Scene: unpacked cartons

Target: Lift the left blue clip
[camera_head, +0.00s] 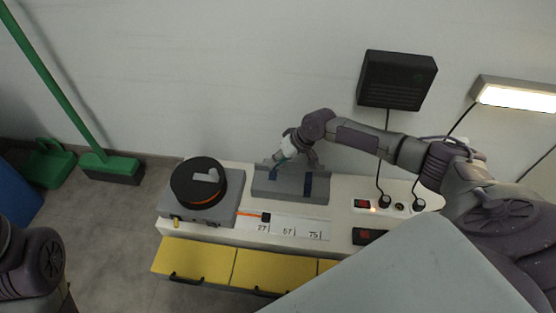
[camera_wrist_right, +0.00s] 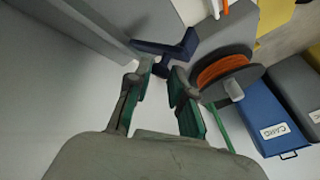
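The left blue clip (camera_head: 274,174) sits on the left part of a grey holder (camera_head: 291,191) on the white bench. A second blue clip (camera_head: 308,185) stands to its right on the same holder. My right gripper (camera_head: 279,159) is right at the left clip's upper end and partly covers it. In the right wrist view, the blue clip (camera_wrist_right: 178,48) lies just beyond my right gripper (camera_wrist_right: 161,76). Its green-lined fingers are apart, with the clip's near end around the gap between the tips. I cannot tell whether they touch it. My left gripper is out of view.
Left of the holder is a black round reel (camera_head: 197,180) on a grey base. Yellow drawers (camera_head: 205,262) line the bench front. A black wall box (camera_head: 396,80) hangs behind, with cables to sockets at right. A green broom (camera_head: 103,163) leans at left.

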